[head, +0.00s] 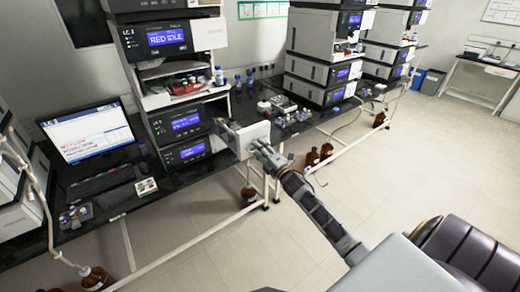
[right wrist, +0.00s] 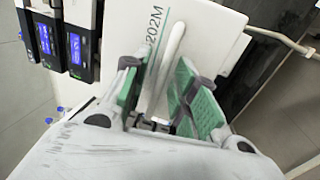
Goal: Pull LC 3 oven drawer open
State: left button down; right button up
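The LC 3 stack (head: 168,90) stands on the black bench at left, with lit blue screens. A white front panel (head: 254,136) stands out at its lower right side; greyish parts show between it and the dark modules. In the right wrist view this white panel (right wrist: 218,28) carries the print "202M" and a raised bar handle (right wrist: 169,50). My right gripper (head: 262,150) is at the panel. Its green-padded fingers (right wrist: 160,98) are apart on either side of the handle, with narrow gaps visible. My left gripper is out of view.
A monitor (head: 85,133) and keyboard (head: 100,180) are left of the stack. Small bottles and boxes stand on the bench to the right, near another stack (head: 318,70). Brown bottles (head: 312,158) stand below the bench by its white frame. The floor in front is clear.

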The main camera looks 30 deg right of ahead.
jog(key=v, duration=1.2)
dwell(0.9)
dwell(0.7)
